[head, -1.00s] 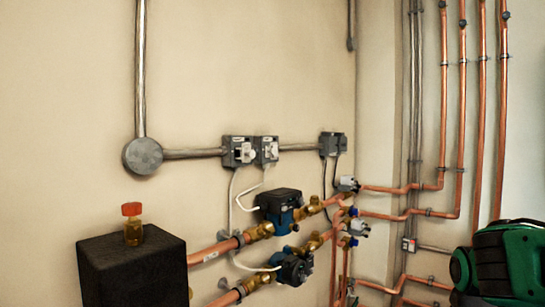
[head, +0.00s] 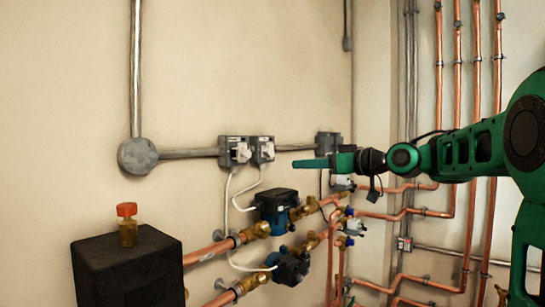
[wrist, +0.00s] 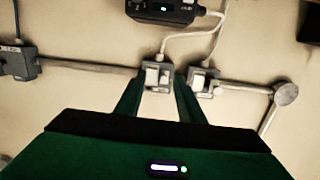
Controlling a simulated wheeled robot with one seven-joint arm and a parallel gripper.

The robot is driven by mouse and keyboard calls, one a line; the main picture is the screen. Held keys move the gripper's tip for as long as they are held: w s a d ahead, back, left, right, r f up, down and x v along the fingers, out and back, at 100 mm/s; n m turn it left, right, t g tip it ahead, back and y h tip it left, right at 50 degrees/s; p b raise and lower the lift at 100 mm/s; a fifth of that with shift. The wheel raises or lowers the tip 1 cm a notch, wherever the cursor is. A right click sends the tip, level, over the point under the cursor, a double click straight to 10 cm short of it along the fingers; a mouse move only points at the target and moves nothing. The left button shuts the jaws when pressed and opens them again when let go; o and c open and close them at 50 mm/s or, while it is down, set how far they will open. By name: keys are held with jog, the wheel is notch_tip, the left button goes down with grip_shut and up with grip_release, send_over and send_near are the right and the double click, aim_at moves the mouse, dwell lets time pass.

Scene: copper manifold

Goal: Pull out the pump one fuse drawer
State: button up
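Two grey fuse units with white fronts are side by side on the wall: a left one (head: 235,151) and a right one (head: 262,150) in the head view. Their labels are too small to read, so I cannot tell which is pump one's. In the wrist view, which is turned about, the right unit is at the left (wrist: 157,77) and the left unit at the right (wrist: 203,83). My gripper (head: 296,163) is right of both in the head view. In the wrist view my gripper (wrist: 158,82) is open and empty, its fingers framing the right unit, apparently without contact.
Conduit runs from a round grey box (head: 138,156) past the units to another grey box (head: 328,144). White cables hang from the units towards two pumps (head: 274,205) (head: 289,267) below. A black block (head: 127,268) stands lower left; copper pipes (head: 438,90) line the right.

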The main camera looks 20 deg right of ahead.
aim_at(271, 151)
jog(key=shift+n+y, duration=0.5)
jog(key=shift+y, duration=0.2)
jog(key=w+a+r, duration=0.1)
jog(key=w+a, duration=0.1)
jog(key=w, duration=0.1)
jog(key=w+a+r, duration=0.1)
jog(key=w+a, duration=0.2)
jog(key=w+a+r, duration=0.1)
jog(key=w+a, duration=0.1)
jog(key=shift+w+a, duration=0.15)
jog(key=shift+w, duration=0.25)
grip_shut()
